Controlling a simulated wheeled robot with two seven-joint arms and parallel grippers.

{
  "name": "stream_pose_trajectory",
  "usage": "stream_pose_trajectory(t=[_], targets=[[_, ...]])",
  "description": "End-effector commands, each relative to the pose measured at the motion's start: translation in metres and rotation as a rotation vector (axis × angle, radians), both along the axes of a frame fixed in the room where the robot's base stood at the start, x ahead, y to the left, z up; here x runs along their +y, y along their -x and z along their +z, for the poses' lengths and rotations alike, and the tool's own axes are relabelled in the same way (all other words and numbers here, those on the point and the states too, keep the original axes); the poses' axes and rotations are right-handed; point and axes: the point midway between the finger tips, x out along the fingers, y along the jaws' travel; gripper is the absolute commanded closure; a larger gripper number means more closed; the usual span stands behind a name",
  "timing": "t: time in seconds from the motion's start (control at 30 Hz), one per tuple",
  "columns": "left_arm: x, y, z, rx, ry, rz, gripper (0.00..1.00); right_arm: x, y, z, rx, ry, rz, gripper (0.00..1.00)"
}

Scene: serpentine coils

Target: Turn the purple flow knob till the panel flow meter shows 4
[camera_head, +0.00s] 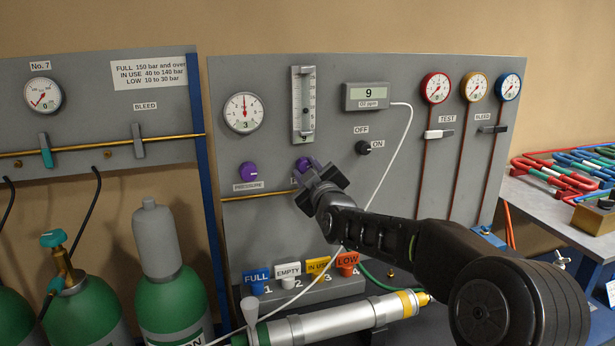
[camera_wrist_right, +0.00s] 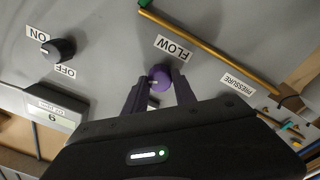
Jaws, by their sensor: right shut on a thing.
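The purple flow knob (camera_head: 303,163) sits on the grey panel below the flow meter, partly hidden by my right gripper (camera_head: 312,176). In the right wrist view the flow knob (camera_wrist_right: 160,76) is between the two fingers of my right gripper (camera_wrist_right: 161,84), under the FLOW label. The gripper is shut on it. The panel flow meter (camera_head: 303,104) is a tall clear tube with a scale; its float level is too small to read. My left gripper is not in view.
A purple pressure knob (camera_head: 248,171) is left of the flow knob, below a gauge (camera_head: 244,112). A black on/off switch (camera_head: 363,147) and a display (camera_head: 367,95) showing 9 are to the right. A white cable (camera_head: 401,143) hangs near my right arm. Coloured tags (camera_head: 288,270) stand below.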

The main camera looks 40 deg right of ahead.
Motion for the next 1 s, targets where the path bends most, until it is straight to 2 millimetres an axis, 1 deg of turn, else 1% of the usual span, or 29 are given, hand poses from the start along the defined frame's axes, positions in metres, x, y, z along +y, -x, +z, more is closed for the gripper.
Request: stream_pose_trajectory(t=[0.03,0.3,0.5,0.73,1.0], targets=[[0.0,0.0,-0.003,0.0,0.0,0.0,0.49,0.0,0.0,-0.001,0.013,0.042,0.001,1.0],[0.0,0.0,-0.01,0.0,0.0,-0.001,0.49,0.0,0.0,0.0,0.095,0.279,0.001,1.0],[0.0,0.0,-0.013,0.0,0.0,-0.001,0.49,0.0,0.0,0.0,0.145,0.421,0.0,1.0],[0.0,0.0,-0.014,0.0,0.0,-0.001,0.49,0.0,0.0,0.0,0.18,0.518,0.0,1.0],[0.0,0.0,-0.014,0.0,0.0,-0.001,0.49,0.0,0.0,0.0,0.191,0.55,0.0,1.0]])
